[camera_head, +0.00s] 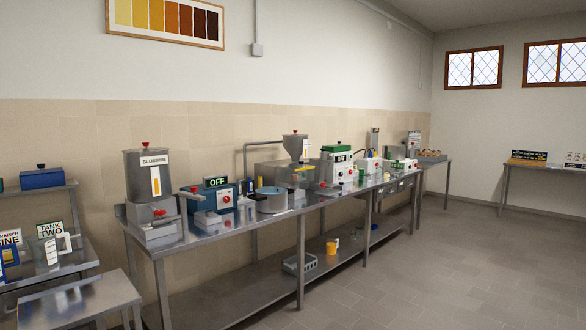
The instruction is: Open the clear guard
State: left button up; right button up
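I cannot identify the clear guard with certainty from here. A see-through panel (47,254) stands at the far left, in front of the TANK TWO sign (50,229). On the long bench, a grey machine with a hopper (296,147) has a pale box-like part with a yellow strip (303,169) on its front; whether that part is clear is too small to tell. Neither of my grippers is in view.
A long steel bench (225,244) runs along the wall. It carries a BLOSSOM tank (150,174), a blue unit reading OFF (208,195) and a green-topped unit (335,165). A low steel table (82,302) stands front left. The floor at right is clear.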

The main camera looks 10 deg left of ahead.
aim_at(295, 170)
jog(key=i, duration=4.2)
jog(key=j+u, duration=0.05)
jog(key=j, duration=0.1)
